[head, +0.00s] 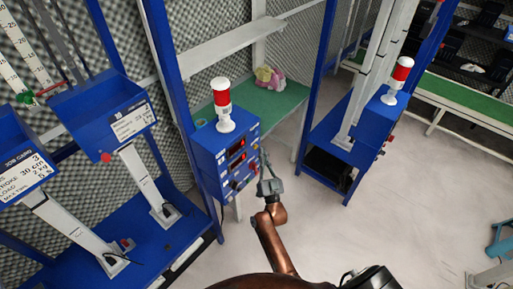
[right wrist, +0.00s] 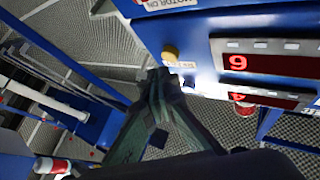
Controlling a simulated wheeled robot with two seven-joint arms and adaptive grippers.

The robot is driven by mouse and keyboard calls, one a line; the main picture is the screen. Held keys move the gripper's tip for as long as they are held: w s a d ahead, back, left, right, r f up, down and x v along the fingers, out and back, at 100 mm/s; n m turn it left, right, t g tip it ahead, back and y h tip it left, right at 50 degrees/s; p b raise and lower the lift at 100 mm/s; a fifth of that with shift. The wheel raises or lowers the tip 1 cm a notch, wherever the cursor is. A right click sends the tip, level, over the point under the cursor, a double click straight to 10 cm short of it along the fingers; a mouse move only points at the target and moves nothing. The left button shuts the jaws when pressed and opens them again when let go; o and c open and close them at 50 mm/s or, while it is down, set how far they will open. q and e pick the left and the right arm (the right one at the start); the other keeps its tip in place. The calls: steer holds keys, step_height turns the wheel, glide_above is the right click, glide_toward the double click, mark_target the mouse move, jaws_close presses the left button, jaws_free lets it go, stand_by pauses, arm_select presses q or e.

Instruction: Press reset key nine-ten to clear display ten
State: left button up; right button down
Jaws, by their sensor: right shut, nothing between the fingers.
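A blue control box (head: 216,160) carries two red-lit displays, the upper (head: 236,143) and the lower (head: 238,157). In the right wrist view one display (right wrist: 262,64) shows a red 9. The display below it (right wrist: 262,97) shows a red mark that I cannot read clearly. A yellow button (right wrist: 171,52) sits left of the displays, with a small label (right wrist: 180,64) under it. My right gripper (head: 264,158) is shut and empty at the box's front. Its fingertips (right wrist: 165,74) are just below the yellow button; contact cannot be told. My left gripper is not in view.
A red and white beacon (head: 223,106) stands on the box. A green-topped bench (head: 275,112) with crumpled cloths (head: 268,78) lies behind. Blue rig posts (head: 312,75) rise on both sides. A second blue box (head: 372,125) stands right.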

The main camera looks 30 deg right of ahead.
steer(key=shift+w, duration=0.1)
steer(key=shift+w+a, duration=0.15)
steer(key=shift+w, duration=0.1)
steer(key=shift+w+a, duration=0.2)
steer(key=shift+w, duration=0.25)
stand_by(0.7)
steer(key=shift+s, duration=0.1)
steer(key=shift+s+d, duration=0.35)
steer(key=shift+s, duration=0.4)
steer(key=shift+p, duration=0.3)
steer(key=s, duration=0.1)
steer(key=s+d+p, duration=0.1)
steer(key=s, duration=0.1)
steer(key=s+d+p, duration=0.1)
steer(key=shift+s, duration=0.3)
